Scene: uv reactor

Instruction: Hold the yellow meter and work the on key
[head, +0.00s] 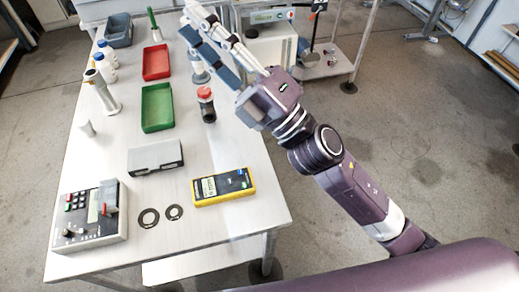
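The yellow meter (223,187) lies flat on the near right part of the table, apart from everything else. It has a yellow rim, a dark face and a pale display at its left end. Its keys are too small to tell apart. My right gripper (190,26) is over the far right part of the table, well beyond the meter. Its fingers look spread, with nothing seen between them. My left gripper is out of view.
On the table (112,270) are a grey control box (88,236), two black rings (149,218), a grey case (155,157), a green tray (157,108), a red tray (156,62) and a red-capped dark bottle (207,106). Bottles stand along the left. Bare tabletop surrounds the meter.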

